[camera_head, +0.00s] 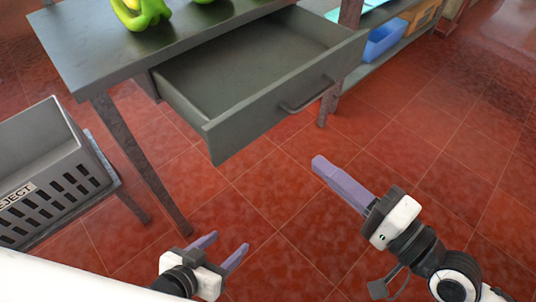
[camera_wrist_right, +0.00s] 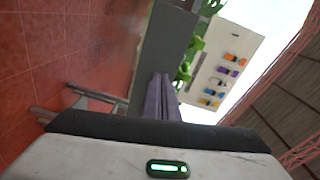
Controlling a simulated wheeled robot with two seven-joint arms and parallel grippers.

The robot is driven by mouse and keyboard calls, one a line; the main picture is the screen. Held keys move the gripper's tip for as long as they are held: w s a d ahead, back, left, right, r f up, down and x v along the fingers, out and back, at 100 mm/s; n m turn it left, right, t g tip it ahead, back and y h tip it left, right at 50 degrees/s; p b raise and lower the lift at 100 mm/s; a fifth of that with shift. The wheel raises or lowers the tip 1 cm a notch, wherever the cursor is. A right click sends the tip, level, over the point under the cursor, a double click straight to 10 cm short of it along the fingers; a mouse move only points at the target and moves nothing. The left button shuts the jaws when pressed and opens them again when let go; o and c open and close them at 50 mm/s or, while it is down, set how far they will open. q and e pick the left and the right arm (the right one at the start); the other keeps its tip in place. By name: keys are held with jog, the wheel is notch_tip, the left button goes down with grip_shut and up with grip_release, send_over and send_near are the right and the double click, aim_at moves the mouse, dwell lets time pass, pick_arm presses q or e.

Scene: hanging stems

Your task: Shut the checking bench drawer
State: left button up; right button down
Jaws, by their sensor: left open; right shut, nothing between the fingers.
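The checking bench (camera_head: 95,65) is dark grey and stands at the top left in the head view. Its grey drawer (camera_head: 270,110) is pulled out and looks empty, with a bar handle (camera_head: 308,96) on its front. My right gripper (camera_head: 318,163) is shut and empty, apart from the drawer front, to the right of and nearer than the handle. My left gripper (camera_head: 228,246) is open and empty over the floor, below the drawer in the picture. In the right wrist view the shut right fingers (camera_wrist_right: 161,88) point towards a grey surface.
A grey basket marked REJECT (camera_head: 45,165) stands at the left beside the bench leg. Green fruit (camera_head: 145,12) lies on the bench top. A blue bin (camera_head: 384,42) sits on a shelf at the top right. Red tiled floor is clear in front of the drawer.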

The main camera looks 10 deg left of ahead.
jog(key=m+y+b, duration=0.1)
jog(key=p, duration=0.1)
send_near(256, 119)
jog(key=x, duration=0.6)
jog(key=shift+w+a, duration=0.15)
dwell(0.4)
